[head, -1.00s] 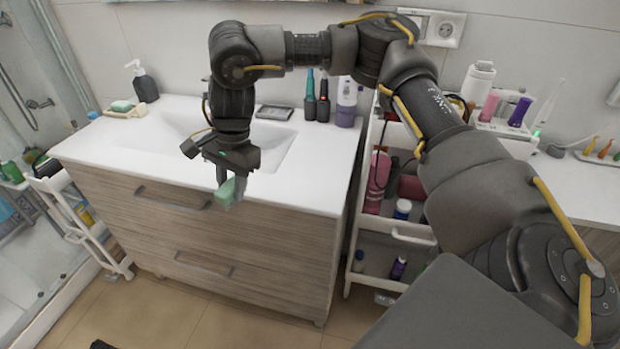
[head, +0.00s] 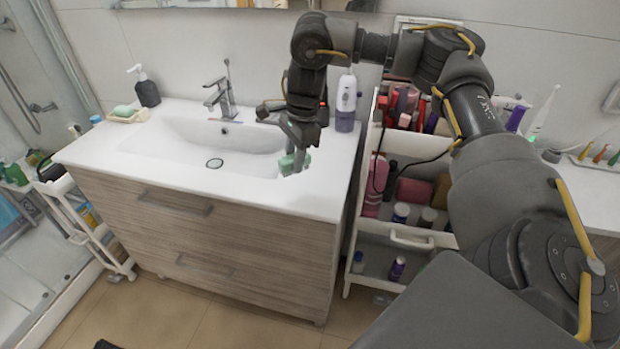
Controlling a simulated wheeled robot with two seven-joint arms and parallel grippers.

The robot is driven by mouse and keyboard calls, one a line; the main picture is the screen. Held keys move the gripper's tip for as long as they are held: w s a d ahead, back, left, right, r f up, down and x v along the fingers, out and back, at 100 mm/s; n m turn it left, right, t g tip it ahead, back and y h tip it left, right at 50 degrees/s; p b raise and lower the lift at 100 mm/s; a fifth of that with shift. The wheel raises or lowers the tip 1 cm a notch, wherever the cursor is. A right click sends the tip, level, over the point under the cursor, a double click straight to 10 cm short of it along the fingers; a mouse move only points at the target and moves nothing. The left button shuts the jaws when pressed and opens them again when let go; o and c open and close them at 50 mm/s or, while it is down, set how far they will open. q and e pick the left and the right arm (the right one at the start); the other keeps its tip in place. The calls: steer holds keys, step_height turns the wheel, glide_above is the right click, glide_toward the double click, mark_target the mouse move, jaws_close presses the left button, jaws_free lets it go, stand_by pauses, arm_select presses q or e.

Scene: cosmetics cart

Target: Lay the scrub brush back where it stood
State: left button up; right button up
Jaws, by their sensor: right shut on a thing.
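My right gripper (head: 298,166) is shut on the green scrub brush (head: 288,162). The gripper points downward over the right side of the white sink counter, and its fingers hide part of the brush. I cannot tell whether the brush touches the counter. My left gripper is not in the head view.
A purple-and-white bottle (head: 345,104) stands just right of my gripper. The faucet (head: 219,97) and basin lie to the left, with a soap dish (head: 127,116) and dark dispenser (head: 147,90) beyond. A white cart (head: 410,238) with several cosmetics stands right of the cabinet.

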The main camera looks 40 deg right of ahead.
mark_target(309, 163)
steer(key=d+f, duration=0.1)
steer(key=s+d+f, duration=0.1)
steer(key=f, duration=0.1)
steer(key=d+f, duration=0.1)
steer(key=shift+s+f, duration=0.15)
steer(key=shift+s, duration=0.05)
steer(key=f, duration=0.3)
steer(key=shift+s+d+f, duration=0.1)
steer(key=shift+s+d, duration=0.05)
steer(key=shift+d, duration=0.05)
steer(key=shift+f, duration=0.25)
steer(key=shift+b, duration=0.3)
steer(key=o, duration=0.9)
steer(key=shift+f, duration=0.1)
steer(key=r+p, duration=0.1)
steer(key=r, duration=0.3)
steer(key=d+r+p, duration=0.1)
steer(key=r, duration=0.3)
steer(key=d+r+p, duration=0.1)
steer(key=r, duration=0.3)
steer(key=shift+s, duration=0.2)
